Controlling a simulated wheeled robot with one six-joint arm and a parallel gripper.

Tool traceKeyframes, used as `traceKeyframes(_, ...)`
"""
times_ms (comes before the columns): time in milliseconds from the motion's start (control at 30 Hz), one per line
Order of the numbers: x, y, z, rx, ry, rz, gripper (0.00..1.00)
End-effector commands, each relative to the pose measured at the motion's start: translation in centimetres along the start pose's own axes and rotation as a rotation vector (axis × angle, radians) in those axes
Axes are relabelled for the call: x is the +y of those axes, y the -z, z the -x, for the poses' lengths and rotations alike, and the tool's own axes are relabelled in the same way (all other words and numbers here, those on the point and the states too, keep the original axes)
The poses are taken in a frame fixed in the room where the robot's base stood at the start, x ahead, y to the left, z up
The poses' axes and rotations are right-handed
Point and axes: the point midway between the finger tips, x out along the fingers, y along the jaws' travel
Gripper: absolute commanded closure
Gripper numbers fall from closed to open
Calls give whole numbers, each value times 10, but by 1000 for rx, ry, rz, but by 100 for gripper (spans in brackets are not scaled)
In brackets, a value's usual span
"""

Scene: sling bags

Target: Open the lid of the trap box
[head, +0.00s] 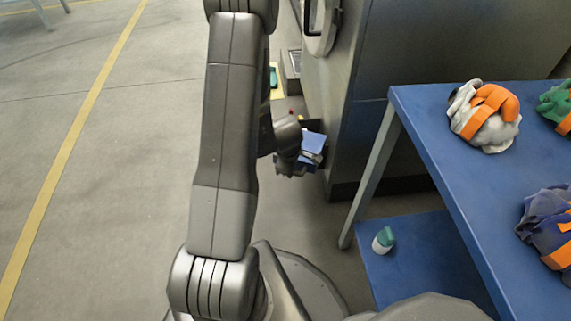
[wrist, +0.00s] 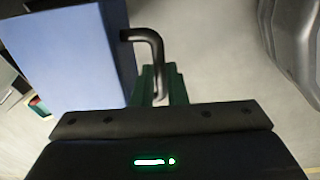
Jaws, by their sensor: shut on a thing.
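The trap box (head: 313,142) seems to be the small blue box low beside the grey cabinet in the head view. Its flat blue face (wrist: 65,60) fills the left of the wrist view. A dark bent handle (wrist: 150,40) sticks out from the right edge of that face. My gripper (wrist: 160,88) has its green fingertips closed around the free end of the handle. In the head view my gripper (head: 292,163) is at the box's left side, partly hidden by my wrist. I cannot tell how far the lid is open.
A blue table (head: 422,135) on the right carries a grey-and-orange sling bag (head: 484,115) and other bags. A green-and-white bottle (head: 383,240) stands on its lower shelf (head: 415,240). The grey cabinet (head: 400,50) stands behind the box. The floor on the left is clear.

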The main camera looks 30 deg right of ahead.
Motion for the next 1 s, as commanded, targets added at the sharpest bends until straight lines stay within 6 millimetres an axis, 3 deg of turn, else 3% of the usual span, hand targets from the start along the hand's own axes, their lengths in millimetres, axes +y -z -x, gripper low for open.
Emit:
traceKeyframes(367,-11,-32,4,29,2,152,100)
traceKeyframes(600,-16,-67,8,64,4,321,100)
traceKeyframes(1000,-14,-108,6,106,2,537,100)
